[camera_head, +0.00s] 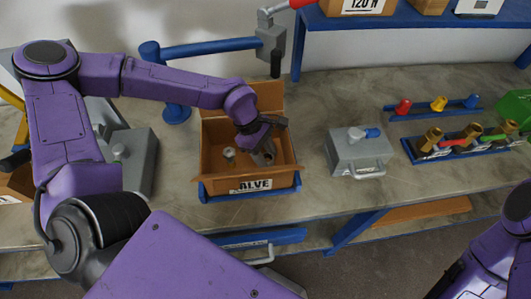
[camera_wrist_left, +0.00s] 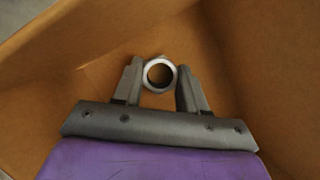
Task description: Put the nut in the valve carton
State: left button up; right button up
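The valve carton (camera_head: 215,176) is an open brown cardboard box with a label reading "ALVE" on its front, on the bench in the head view. My left gripper (camera_head: 265,157) reaches down into its right part. In the left wrist view, the nut (camera_wrist_left: 148,86), a grey metal ring, sits between the fingertips of my left gripper (camera_wrist_left: 160,76). Both fingertips appear to touch its sides. Brown carton walls (camera_wrist_left: 250,45) surround it. Whether the nut touches the carton floor cannot be told. My right gripper is out of the picture; only part of that arm shows at lower right.
A small pale fitting (camera_head: 229,154) shows inside the carton, left of my gripper. A grey box with a handle (camera_head: 359,155) stands to the right. Blue racks with coloured parts (camera_head: 455,150) are farther right. A blue post (camera_head: 176,90) stands behind left.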

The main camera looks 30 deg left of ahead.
pick_arm(q)
jog(key=o, duration=0.5)
jog(key=shift+c, duration=0.2)
jog(key=v, duration=1)
jog(key=shift+r, duration=0.3)
